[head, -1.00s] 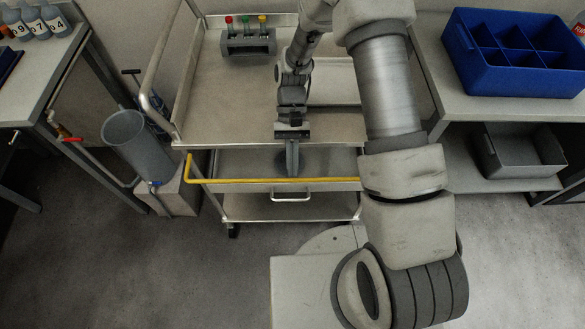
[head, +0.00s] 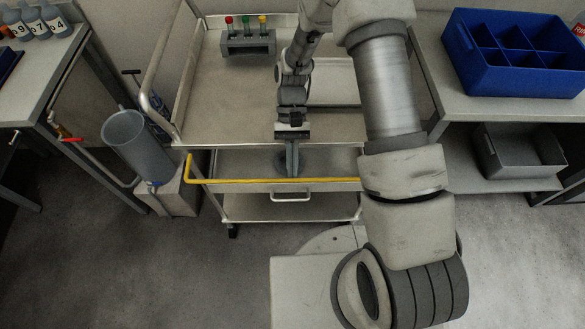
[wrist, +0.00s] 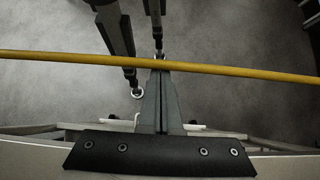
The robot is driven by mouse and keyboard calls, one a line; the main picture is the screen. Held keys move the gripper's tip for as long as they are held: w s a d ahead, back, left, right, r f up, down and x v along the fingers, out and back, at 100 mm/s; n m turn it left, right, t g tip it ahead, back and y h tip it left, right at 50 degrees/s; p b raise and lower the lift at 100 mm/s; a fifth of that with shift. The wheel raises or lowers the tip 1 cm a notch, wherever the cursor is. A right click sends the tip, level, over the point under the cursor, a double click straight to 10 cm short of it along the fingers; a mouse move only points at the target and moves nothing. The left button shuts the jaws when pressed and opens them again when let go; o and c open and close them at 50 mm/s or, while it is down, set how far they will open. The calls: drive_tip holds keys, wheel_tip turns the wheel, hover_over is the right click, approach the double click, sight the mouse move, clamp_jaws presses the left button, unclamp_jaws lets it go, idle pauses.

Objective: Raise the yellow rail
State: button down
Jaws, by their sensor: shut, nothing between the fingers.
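The yellow rail (head: 235,181) runs sideways across the front of the metal trolley, below its top shelf. It starts from a bent end at the left, and my arm hides its right end. In the wrist view the rail (wrist: 235,70) crosses the whole picture, just beyond the fingertips. My gripper (head: 292,174) points down in front of the trolley and is shut, with nothing between the fingers. In the wrist view the closed fingers (wrist: 160,75) reach up to the rail's edge; I cannot tell whether they touch it.
The trolley's top shelf (head: 215,115) holds a grey rack (head: 248,44) with coloured-capped tubes. A drawer handle (head: 290,196) is just below the rail. A grey cylinder (head: 138,145) stands at left. A blue divided crate (head: 515,75) sits on the right bench. Open floor lies in front.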

drive_tip(key=shift+w+r, duration=0.1)
drive_tip(key=v, duration=1.7)
drive_tip(key=shift+p, duration=0.45)
drive_tip(key=shift+w, duration=0.1)
